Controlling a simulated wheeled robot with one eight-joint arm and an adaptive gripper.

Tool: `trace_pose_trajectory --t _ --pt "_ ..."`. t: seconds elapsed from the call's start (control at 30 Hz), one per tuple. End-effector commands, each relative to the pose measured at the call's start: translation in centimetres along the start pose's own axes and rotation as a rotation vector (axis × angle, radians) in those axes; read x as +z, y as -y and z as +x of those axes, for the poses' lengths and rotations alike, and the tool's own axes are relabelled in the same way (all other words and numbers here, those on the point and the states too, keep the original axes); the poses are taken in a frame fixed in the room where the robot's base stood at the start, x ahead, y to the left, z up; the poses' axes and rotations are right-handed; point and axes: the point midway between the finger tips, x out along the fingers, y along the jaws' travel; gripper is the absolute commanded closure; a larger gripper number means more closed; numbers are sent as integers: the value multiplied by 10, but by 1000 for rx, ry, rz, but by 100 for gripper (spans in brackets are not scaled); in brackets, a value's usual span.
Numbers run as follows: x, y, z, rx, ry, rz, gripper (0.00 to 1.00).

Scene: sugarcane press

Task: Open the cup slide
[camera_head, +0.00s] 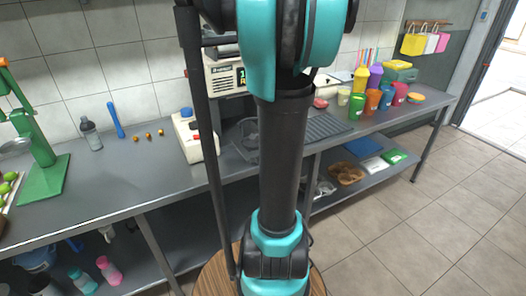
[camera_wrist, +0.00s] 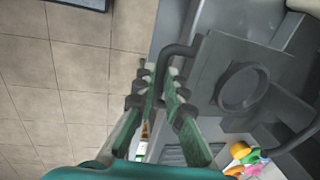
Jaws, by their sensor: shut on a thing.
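The cup slide appears to be the grey plate (camera_wrist: 215,62) with a round ring, on the right of the wrist view. A bent dark grey handle (camera_wrist: 182,49) reaches from its side toward my fingers. My gripper (camera_wrist: 158,78), with green fingers and black pads, is shut on this handle near its tips. How far the slide is out, I cannot tell. In the head view the press (camera_head: 222,76), a pale machine with a lit display, stands behind my arm, which hides my gripper and part of the machine.
The grey counter (camera_head: 110,178) runs along the wall. A white device (camera_head: 193,135) with a blue knob and several coloured cups (camera_head: 373,101) stand on it. A lower shelf (camera_head: 378,176) holds trays. The tiled floor (camera_head: 420,230) at right is free.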

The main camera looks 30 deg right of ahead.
Motion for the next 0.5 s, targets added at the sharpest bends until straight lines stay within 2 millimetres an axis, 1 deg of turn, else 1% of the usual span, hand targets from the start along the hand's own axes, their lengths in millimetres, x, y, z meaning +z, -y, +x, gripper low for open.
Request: trace_pose_trajectory --t 0.1,0.4,0.43,0.5 --pt "0 -4 -1 0 0 1 100" --pt "0 -4 -1 -1 0 0 100" --pt "0 -4 -1 -1 0 0 88" --pt "0 -4 -1 -1 0 0 80"
